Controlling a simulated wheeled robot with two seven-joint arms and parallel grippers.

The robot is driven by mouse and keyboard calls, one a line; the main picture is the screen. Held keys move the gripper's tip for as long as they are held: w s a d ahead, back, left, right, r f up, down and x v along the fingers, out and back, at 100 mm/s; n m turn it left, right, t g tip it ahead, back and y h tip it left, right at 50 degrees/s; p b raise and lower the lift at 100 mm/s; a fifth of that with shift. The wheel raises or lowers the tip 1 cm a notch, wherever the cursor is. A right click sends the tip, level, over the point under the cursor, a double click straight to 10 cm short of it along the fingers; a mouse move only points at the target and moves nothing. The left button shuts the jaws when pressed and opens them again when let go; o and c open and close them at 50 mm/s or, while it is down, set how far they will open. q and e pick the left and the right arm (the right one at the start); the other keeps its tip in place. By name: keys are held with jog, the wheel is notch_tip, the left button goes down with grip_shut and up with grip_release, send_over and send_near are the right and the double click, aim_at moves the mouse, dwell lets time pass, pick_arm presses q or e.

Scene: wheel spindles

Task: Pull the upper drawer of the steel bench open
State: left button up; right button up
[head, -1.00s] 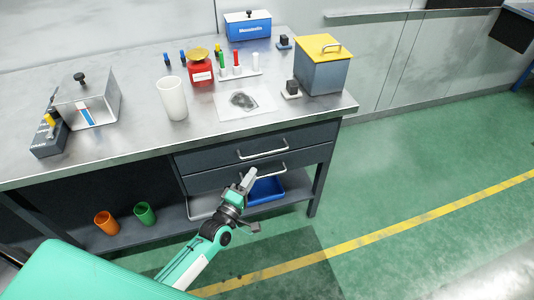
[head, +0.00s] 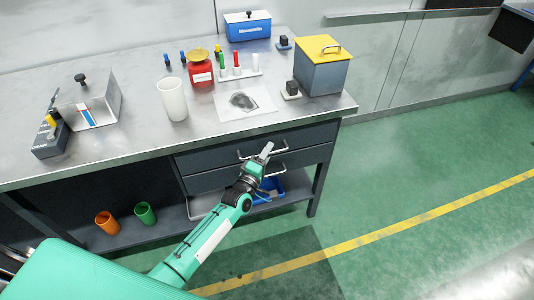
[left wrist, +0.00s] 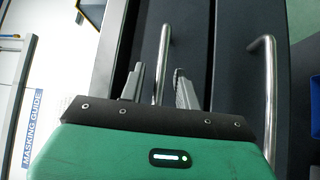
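The steel bench (head: 130,145) has two dark drawers under its right half. The upper drawer (head: 310,136) is shut, with a bar handle (head: 246,156) on its front. In the left wrist view the same upper handle (left wrist: 163,55) runs between the two fingers. My left gripper (head: 267,153) is in front of this handle and partly hides it. The left wrist view shows the gripper (left wrist: 158,88) open, one finger on each side of the bar, with gaps visible. The lower drawer's handle (left wrist: 266,90) lies to the right there. My right gripper is not in view.
Below the drawers, a blue bin (head: 268,190) stands on the lower shelf, with an orange cup (head: 107,222) and a green cup (head: 145,213) further left. The bench top holds a white cup (head: 173,98) and a yellow-lidded box (head: 323,70). The floor to the right is clear.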

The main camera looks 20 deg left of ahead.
pick_arm(q)
jog(key=shift+c, duration=0.4)
grip_shut()
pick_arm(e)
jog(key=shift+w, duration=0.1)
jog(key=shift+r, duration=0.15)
